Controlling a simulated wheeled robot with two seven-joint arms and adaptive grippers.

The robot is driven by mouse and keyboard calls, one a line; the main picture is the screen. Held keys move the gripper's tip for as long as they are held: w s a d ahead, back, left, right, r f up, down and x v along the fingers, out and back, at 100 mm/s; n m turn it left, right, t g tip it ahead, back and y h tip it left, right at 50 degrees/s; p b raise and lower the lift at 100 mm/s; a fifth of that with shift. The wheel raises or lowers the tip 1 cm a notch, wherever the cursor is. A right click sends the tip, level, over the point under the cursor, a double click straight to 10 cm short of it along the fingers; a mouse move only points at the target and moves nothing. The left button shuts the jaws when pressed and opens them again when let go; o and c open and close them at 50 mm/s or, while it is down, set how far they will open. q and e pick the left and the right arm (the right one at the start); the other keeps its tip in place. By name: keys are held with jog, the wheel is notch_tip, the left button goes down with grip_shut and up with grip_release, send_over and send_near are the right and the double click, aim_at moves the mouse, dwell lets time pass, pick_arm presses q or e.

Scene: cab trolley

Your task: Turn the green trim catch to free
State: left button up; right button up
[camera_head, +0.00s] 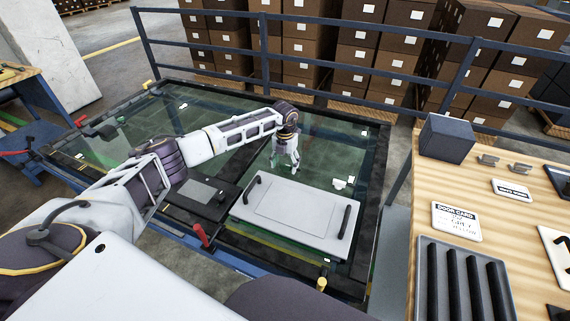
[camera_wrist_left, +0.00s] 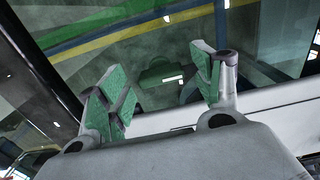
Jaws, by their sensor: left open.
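My left gripper (camera_head: 287,166) hangs over the glass-like panel (camera_head: 325,150) of the trolley, just behind the white lidded panel. In the left wrist view the gripper (camera_wrist_left: 157,86) is open, its two green-padded fingers wide apart with nothing between them. A dark green block-like piece (camera_wrist_left: 160,72), likely the green trim catch, shows beyond the fingers, roughly midway between them, with a small white mark beside it. It looks apart from the fingers. Its turned position cannot be told. In the head view it is too small or hidden to make out surely. My right gripper is out of view.
The white panel (camera_head: 295,212) with two black handles lies in front of the gripper. A dark plate (camera_head: 200,195) lies left of it, and a red lever (camera_head: 202,236) stands at the near edge. A blue rail (camera_head: 330,54) runs behind. A wooden table (camera_head: 425,185) stands right.

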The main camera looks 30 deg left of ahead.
pick_arm(q)
jog(key=shift+r, duration=0.5)
notch_tip(320, 180, up, 11)
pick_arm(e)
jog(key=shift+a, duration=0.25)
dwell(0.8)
pick_arm(q)
notch_tip(320, 180, up, 10)
jog(key=p, duration=0.9)
jog(key=shift+f+p, duration=0.15)
jog(key=shift+p, duration=0.2)
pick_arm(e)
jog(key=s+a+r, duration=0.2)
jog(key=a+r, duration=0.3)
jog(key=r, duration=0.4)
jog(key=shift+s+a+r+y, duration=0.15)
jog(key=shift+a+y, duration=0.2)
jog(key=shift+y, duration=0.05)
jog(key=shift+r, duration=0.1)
